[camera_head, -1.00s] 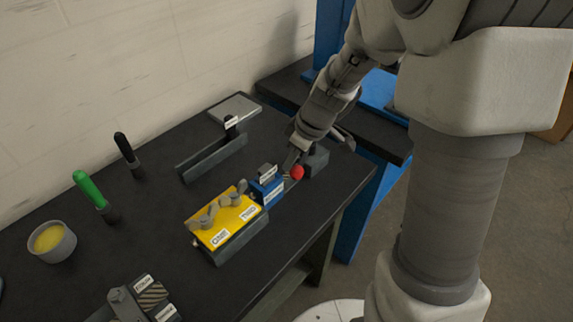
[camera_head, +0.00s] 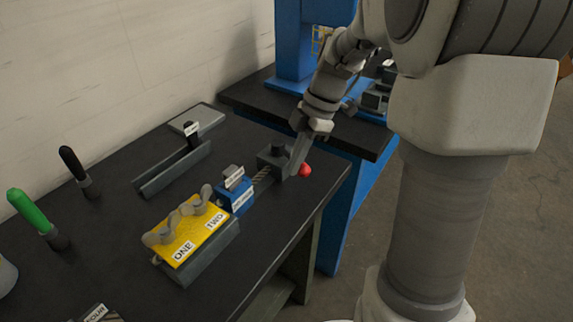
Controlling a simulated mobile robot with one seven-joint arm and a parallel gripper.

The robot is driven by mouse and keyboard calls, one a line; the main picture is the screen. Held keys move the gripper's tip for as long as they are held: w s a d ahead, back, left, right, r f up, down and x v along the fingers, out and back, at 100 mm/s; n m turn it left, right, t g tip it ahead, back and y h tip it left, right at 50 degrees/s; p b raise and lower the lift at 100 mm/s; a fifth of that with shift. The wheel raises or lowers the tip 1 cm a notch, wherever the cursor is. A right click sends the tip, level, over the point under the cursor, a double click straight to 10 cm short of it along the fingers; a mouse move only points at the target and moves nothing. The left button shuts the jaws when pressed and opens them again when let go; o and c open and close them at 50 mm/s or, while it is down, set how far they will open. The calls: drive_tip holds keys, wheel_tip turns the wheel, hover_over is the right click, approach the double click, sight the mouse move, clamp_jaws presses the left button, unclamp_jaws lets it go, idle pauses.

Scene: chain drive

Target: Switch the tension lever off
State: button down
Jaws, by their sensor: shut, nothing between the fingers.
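The tension lever shows as a red ball knob (camera_head: 305,170) on the right side of a dark block (camera_head: 272,156) near the right end of the black bench. The lever's arm is mostly hidden behind my gripper. My gripper (camera_head: 294,170) is shut and empty, pointing down just left of the red knob and in front of the block's right side. I cannot tell whether it touches the knob. A blue labelled block (camera_head: 236,197) sits left of the dark block, with a short ridged piece (camera_head: 262,175) between them.
A yellow plate (camera_head: 186,230) labelled ONE and TWO, with wing nuts, stands at the front. A dark channel (camera_head: 172,172) lies behind it. Green (camera_head: 30,212) and black (camera_head: 74,163) handled tools stand at left. A blue-framed station (camera_head: 292,45) is behind my arm.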

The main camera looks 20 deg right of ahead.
drive_tip(key=shift+d, duration=0.4)
drive_tip(key=shift+w, duration=0.1)
idle(0.4)
